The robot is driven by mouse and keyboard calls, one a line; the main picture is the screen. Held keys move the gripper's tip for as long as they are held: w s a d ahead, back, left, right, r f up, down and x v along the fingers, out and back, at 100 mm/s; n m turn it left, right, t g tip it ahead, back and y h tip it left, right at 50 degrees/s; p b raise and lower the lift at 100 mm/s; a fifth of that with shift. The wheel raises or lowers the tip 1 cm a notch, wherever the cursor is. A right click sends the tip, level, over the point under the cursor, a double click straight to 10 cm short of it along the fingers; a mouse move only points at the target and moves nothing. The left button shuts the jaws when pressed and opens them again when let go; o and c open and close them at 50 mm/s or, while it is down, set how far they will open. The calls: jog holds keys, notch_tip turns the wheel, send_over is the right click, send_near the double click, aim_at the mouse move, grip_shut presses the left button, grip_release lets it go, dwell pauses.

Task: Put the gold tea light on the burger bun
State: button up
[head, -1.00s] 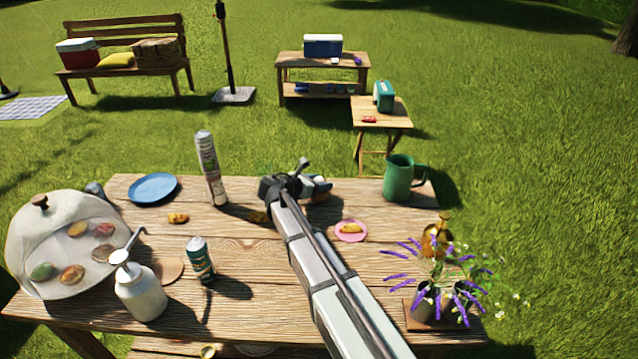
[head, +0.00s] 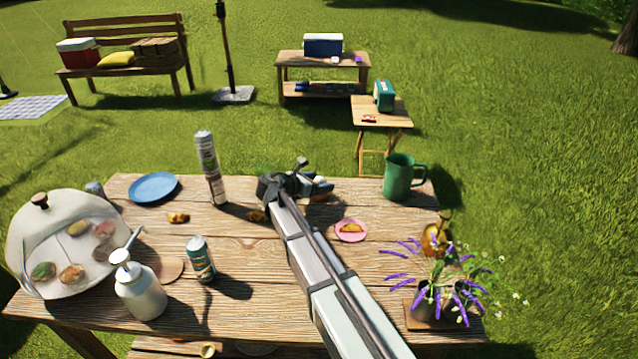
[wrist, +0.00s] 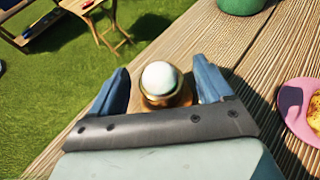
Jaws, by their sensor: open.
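A round gold holder with a white domed top (wrist: 161,82), which looks like the gold tea light, stands near the far table edge in the wrist view. My gripper (wrist: 160,88) is open, with one blue-grey finger on each side of it; whether they touch it cannot be told. I cannot clearly pick out the burger bun; a small brown food item (head: 257,216) is partly behind my arm, and another (head: 178,218) lies further left.
A pink plate with food (head: 351,231) and a green mug (head: 399,177) are right of my arm. A tall can (head: 210,168), blue plate (head: 154,188), shorter can (head: 201,260), white pump bottle (head: 140,290) and clear dome (head: 62,240) stand left. Purple flowers (head: 440,285) are front right.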

jog(key=v, duration=1.1)
jog(key=shift+s+a+r, duration=0.1)
jog(key=shift+s+r, duration=0.05)
